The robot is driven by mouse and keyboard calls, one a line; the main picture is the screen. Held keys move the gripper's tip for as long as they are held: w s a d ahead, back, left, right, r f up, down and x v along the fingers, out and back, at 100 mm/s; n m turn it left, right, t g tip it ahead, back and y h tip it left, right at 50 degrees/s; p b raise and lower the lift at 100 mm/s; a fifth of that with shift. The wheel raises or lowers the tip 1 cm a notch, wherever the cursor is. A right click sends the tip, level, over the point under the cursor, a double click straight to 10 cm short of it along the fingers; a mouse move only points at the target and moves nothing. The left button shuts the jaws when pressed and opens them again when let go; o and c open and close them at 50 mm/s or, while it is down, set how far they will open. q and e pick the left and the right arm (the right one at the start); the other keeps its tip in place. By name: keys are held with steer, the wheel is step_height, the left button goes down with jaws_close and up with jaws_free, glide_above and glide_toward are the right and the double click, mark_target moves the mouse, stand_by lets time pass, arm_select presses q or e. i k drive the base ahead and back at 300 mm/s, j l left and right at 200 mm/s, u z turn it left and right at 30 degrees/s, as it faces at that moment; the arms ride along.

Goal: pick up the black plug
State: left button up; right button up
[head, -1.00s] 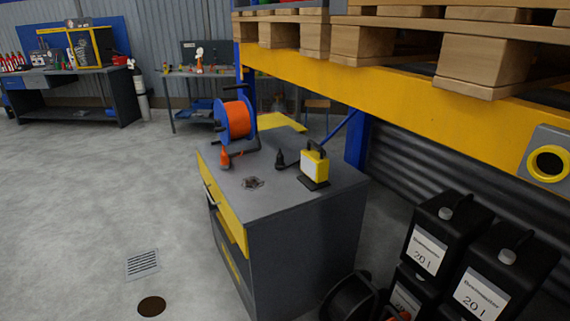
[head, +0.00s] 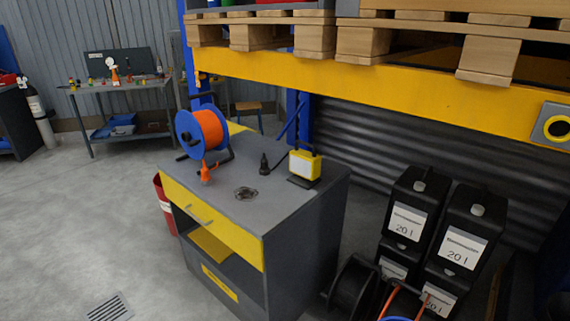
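The black plug (head: 264,164) stands on the grey top of the cabinet (head: 222,182), between the cable reel and the work lamp. A dark cable runs from it toward the yellow work lamp (head: 305,164). The blue and orange cable reel (head: 203,132) stands to its left, with an orange connector (head: 206,173) at its front. Neither of my grippers shows in the head view.
A yellow shelf beam (head: 390,97) with wooden pallets (head: 315,38) crosses above and behind the cabinet. Black 20 l canisters (head: 465,240) and a black reel (head: 352,285) stand to the right. A red bin (head: 163,205) is at the cabinet's left. Floor at left is clear.

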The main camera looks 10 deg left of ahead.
mark_target(265, 162)
steer(key=i+j+z, duration=0.3)
steer(key=j, duration=0.25)
steer(key=i+j+z, duration=0.15)
steer(key=j+z, duration=0.2)
steer(key=j, duration=0.2)
steer(key=i+j+z, duration=0.1)
steer(key=j+z, duration=0.2)
steer(key=j, duration=0.3)
steer(key=j+z, duration=0.35)
steer(key=j, duration=0.3)
